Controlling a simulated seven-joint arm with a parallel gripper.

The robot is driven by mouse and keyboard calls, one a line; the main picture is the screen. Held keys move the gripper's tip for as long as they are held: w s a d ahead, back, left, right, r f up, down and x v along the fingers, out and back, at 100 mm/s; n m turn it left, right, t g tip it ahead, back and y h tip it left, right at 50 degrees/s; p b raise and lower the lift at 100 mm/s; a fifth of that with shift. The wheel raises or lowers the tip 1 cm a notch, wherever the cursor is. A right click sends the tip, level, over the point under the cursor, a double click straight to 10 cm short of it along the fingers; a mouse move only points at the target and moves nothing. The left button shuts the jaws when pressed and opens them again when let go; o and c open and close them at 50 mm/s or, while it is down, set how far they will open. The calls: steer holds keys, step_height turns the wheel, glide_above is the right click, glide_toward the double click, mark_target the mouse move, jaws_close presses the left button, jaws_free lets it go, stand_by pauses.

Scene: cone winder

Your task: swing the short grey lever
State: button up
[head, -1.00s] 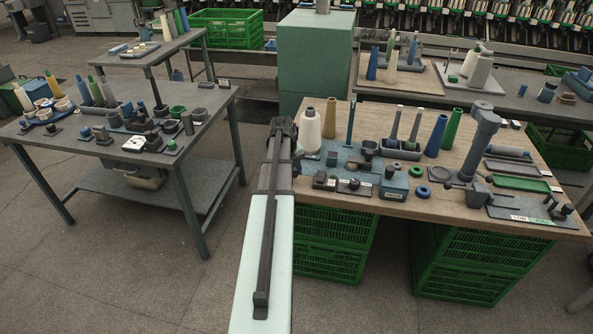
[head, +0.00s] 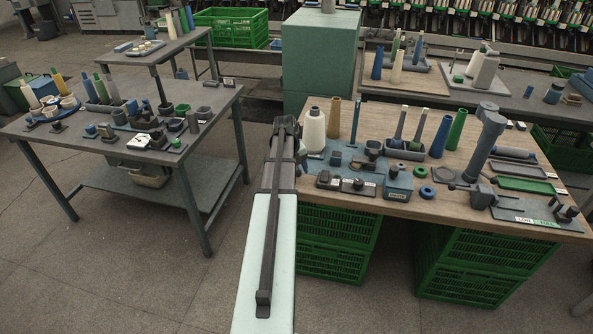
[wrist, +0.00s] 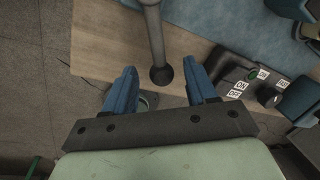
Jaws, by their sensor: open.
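My gripper (wrist: 162,75) is open, its two blue fingers apart. In the head view its dark end (head: 285,128) is by the front left corner of the wooden table; its fingertips are hidden there. In the wrist view a grey rod (wrist: 154,38) runs from the top edge down to a dark round end between the fingertips. The fingers appear clear of it. I cannot tell whether this rod is the short grey lever. In the head view a grey post (head: 485,145) with a short side arm stands on the table's right part, far from my gripper.
A dark switch box (wrist: 240,80) with ON and OFF labels lies just right of the fingers. A white cone (head: 314,131) and a brown cone (head: 334,117) stand near my gripper. Green crates (head: 340,225) are under the table. Another grey table (head: 205,125) stands to the left.

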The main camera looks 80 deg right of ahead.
step_height(320, 180, up, 14)
steer(key=w+a, duration=0.1)
steer(key=w, duration=0.1)
steer(key=shift+a+f, duration=0.2)
stand_by(0.4)
steer(key=shift+w, duration=0.1)
stand_by(0.5)
